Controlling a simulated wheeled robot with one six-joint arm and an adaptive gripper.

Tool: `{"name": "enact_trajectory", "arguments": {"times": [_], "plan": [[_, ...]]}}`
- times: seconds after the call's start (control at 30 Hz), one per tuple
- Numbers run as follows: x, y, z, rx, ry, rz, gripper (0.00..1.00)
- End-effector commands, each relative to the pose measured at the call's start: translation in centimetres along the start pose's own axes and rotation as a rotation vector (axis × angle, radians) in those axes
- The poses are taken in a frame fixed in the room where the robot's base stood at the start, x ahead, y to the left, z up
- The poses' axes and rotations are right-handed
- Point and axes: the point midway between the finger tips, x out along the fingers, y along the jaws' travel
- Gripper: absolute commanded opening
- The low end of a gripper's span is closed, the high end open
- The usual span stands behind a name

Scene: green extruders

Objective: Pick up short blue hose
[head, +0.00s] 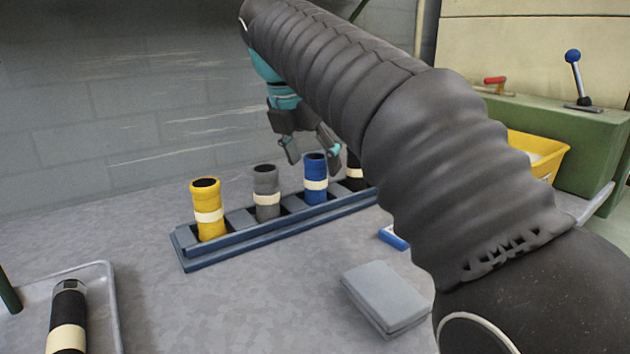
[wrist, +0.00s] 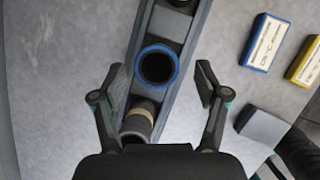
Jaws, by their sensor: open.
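The short blue hose (head: 315,185) stands upright in a dark blue rack (head: 230,250), with a cream band around its middle. In the wrist view its open blue-rimmed top (wrist: 173,54) faces the camera. My gripper (head: 312,158) is open and empty, above and slightly behind the blue hose in the head view. In the wrist view the two fingers of my gripper (wrist: 152,82) are spread on either side of the rack, with the blue hose between and slightly beyond the tips. No contact with the hose shows.
A grey hose (head: 267,195) and a yellow hose (head: 207,222) stand left of the blue one; a black hose (head: 354,178) stands right, partly hidden by my arm. A grey box (head: 385,295) lies in front. A tray (head: 105,310) holds another black hose (head: 68,310).

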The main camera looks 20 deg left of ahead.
Motion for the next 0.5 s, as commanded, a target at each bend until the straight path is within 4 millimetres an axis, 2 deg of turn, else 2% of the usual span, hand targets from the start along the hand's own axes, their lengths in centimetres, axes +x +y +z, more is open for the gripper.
{"name": "enact_trajectory", "arguments": {"times": [0.17, 0.4, 0.5], "plan": [[1.2, 0.0, 0.1, 0.001, 0.001, -0.002, 0.74], [4.4, 0.2, 0.3, 0.001, 0.001, -0.003, 0.74], [5.2, 0.2, 0.3, 0.001, 0.000, -0.002, 0.74]]}}
